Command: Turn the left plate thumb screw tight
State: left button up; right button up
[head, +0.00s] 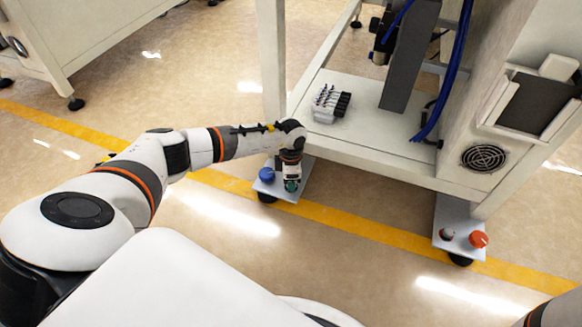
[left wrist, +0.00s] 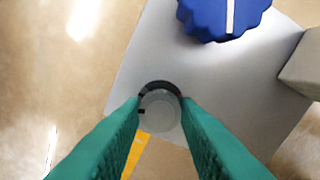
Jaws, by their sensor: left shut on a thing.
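The left plate (head: 276,191) is a pale grey foot plate at the machine's front left leg. It also shows in the left wrist view (left wrist: 150,50). The thumb screw (left wrist: 160,110) is a round grey head with a dark edge, standing on this plate. My left gripper (head: 291,185) points down over the plate, and its green fingers show in the left wrist view (left wrist: 160,102). They are shut on the thumb screw from both sides. In the head view the gripper hides the screw. A blue knob (head: 266,174) sits beside it on the plate, also in the left wrist view (left wrist: 225,14).
The machine's front leg (left wrist: 304,65) rises close to the gripper. A right plate (head: 457,219) carries a red-orange knob (head: 478,239) and a small screw (head: 447,233). A pale block with black parts (head: 326,106) sits on the lower shelf. The floor in front is clear.

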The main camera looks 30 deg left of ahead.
pick_arm(q)
jog(key=shift+m, duration=1.1)
jog(key=o, duration=1)
jog(key=shift+c, duration=0.2)
